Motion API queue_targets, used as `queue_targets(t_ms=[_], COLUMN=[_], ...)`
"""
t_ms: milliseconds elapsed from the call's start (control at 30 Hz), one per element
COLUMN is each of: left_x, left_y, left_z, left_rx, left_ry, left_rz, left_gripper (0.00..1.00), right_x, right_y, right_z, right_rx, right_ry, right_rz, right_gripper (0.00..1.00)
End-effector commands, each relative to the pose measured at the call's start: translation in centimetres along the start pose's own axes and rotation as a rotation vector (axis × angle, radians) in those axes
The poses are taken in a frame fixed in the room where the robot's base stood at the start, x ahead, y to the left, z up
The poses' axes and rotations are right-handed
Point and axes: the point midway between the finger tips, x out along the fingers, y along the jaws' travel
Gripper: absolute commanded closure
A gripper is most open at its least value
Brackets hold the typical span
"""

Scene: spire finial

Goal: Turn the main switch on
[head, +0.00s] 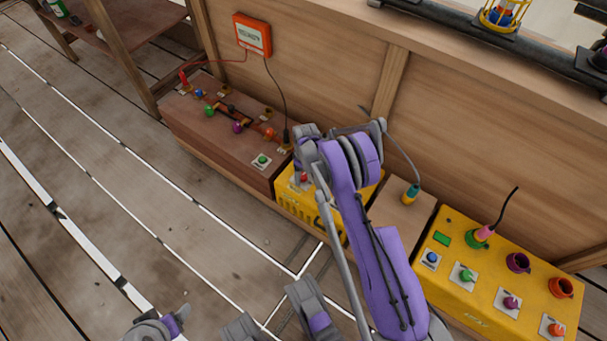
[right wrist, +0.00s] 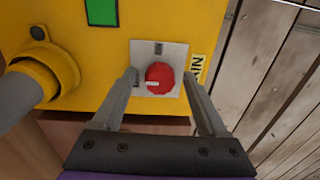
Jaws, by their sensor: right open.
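The main switch is a red round knob (right wrist: 160,77) on a white plate, with a partly hidden "MAIN" label beside it. It sits on a yellow box (right wrist: 95,60), and a small white mark on the knob points left in the right wrist view. In the head view the red knob (head: 304,178) shows on the middle yellow box (head: 291,199), partly behind my right arm. My right gripper (right wrist: 160,80) is open, with one finger on each side of the knob. I cannot tell whether the fingers touch it.
A green panel (right wrist: 102,12) and a round yellow socket (right wrist: 45,75) are near the knob. A brown box (head: 222,130) with coloured knobs stands to the left. Another yellow box (head: 500,275) with sockets stands to the right. A wooden wall (head: 330,70) rises behind.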

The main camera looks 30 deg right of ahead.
Motion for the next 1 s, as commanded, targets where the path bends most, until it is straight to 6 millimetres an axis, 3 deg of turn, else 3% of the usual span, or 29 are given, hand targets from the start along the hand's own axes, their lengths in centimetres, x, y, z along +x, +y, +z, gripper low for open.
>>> queue_targets(t_ms=[67, 500, 1000], left_x=[0.00, 0.00, -0.18], left_y=[0.00, 0.00, 0.00], left_z=[0.00, 0.00, -0.03], left_rx=[0.000, 0.000, 0.000], left_ry=[0.000, 0.000, -0.001], left_rz=[0.000, 0.000, 0.000], left_gripper=[0.25, 0.25, 0.25], right_x=[-0.02, -0.05, -0.09], right_y=[0.00, 0.00, -0.06], right_z=[-0.01, -0.02, 0.00], right_rx=[0.000, 0.000, 0.119], right_ry=[0.000, 0.000, 0.006], right_rz=[0.000, 0.000, -0.001], right_gripper=[0.24, 1.00, 1.00])
